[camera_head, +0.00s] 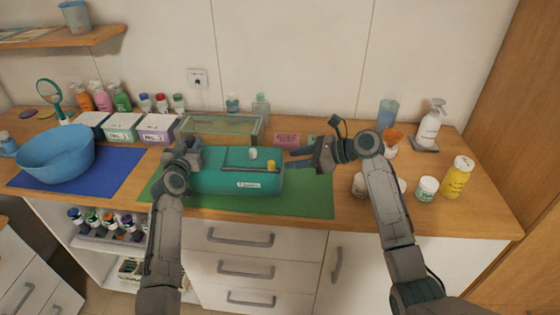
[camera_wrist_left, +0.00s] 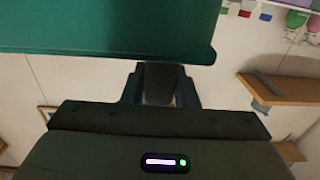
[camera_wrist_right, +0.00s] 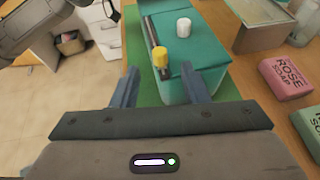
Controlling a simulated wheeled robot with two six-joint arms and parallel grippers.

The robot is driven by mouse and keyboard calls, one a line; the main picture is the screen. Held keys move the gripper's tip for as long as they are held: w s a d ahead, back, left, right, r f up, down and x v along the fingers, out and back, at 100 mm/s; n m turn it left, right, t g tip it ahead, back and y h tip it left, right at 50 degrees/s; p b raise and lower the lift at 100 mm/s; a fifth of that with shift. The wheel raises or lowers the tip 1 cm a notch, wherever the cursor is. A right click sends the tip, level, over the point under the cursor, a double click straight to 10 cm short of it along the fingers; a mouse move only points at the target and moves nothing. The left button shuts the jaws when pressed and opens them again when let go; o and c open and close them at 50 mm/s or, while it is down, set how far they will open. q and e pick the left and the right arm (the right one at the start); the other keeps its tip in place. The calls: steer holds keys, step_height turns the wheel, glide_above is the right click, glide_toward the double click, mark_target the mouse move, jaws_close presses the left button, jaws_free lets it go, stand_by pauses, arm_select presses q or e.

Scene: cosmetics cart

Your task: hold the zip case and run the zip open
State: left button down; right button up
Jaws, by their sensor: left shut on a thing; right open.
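The teal zip case (camera_head: 225,183) lies on the green mat (camera_head: 320,200), with a white label on its front. A dark zip track (camera_wrist_right: 150,35) runs along its top. A yellow knob (camera_wrist_right: 160,62) sits at the track's end nearest my right gripper; a white knob (camera_wrist_right: 184,27) stands beside the track. My left gripper (camera_head: 194,158) is shut on the case's left end; in the left wrist view the teal case (camera_wrist_left: 100,30) fills the top. My right gripper (camera_head: 296,158) is open at the case's right end, its fingers apart with the yellow knob showing beyond them.
Behind the case are a glass-topped box (camera_head: 220,127) and a pink soap box (camera_head: 287,139). Right of the mat stand a small jar (camera_head: 427,188), a yellow bottle (camera_head: 457,177) and a spray bottle (camera_head: 429,127). A blue bowl (camera_head: 55,155) stands at left.

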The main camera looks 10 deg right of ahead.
steer(key=v, duration=0.3)
steer(key=shift+s+d+r, duration=0.15)
steer(key=shift+s+d, duration=0.05)
steer(key=shift+d, duration=0.05)
arm_select(q)
steer(key=c, duration=1.1)
jaws_free()
steer(key=shift+o, duration=0.2)
steer(key=shift+s, duration=0.1)
